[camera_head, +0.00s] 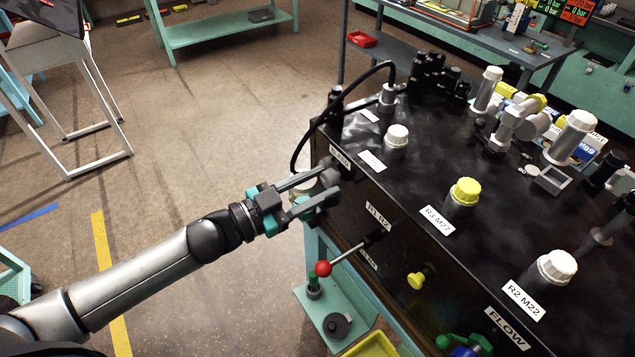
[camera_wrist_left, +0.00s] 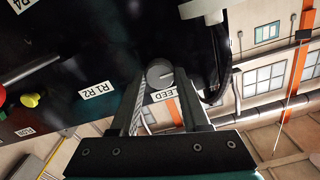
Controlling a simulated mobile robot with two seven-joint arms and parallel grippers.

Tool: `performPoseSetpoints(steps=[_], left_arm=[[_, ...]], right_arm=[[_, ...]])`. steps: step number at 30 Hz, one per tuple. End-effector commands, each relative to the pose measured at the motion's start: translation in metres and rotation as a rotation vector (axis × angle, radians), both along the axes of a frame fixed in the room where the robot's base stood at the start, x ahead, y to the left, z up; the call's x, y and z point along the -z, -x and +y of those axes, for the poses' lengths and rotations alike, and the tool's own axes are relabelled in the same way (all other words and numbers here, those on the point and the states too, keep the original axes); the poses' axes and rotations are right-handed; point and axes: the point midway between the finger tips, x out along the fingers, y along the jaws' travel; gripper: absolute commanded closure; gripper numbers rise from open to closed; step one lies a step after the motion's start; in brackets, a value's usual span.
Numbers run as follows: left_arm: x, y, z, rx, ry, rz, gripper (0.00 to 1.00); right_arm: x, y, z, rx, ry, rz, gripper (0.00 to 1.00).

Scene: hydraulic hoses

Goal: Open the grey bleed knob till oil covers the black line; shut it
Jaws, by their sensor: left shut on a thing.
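The grey bleed knob (camera_wrist_left: 160,74) is round and sits on the black panel beside the BLEED label (camera_wrist_left: 167,94). In the left wrist view it lies between the fingertips of my left gripper (camera_wrist_left: 161,78), which is shut on it. In the head view my left gripper (camera_head: 328,188) reaches the left end of the black unit (camera_head: 425,150) and its fingers hide the knob. A pale cylinder, partly covered by the fingers, shows there; I cannot tell what it is. I see neither oil nor a black line. My right gripper is out of view.
A black hose (camera_head: 326,119) loops from the unit's top down beside my gripper. A red-ball lever (camera_head: 323,268) and a yellow knob (camera_head: 416,281) stick out of the front panel. White and yellow caps (camera_head: 465,191) stand on top.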

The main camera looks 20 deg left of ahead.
Motion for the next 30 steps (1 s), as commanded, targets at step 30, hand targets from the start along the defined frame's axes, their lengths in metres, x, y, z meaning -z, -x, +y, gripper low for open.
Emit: performPoseSetpoints(steps=[30], left_arm=[[-0.0001, 0.0006, -0.0004, 0.001, -0.206, -0.16, 1.0]], right_arm=[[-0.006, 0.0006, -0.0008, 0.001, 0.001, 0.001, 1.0]])
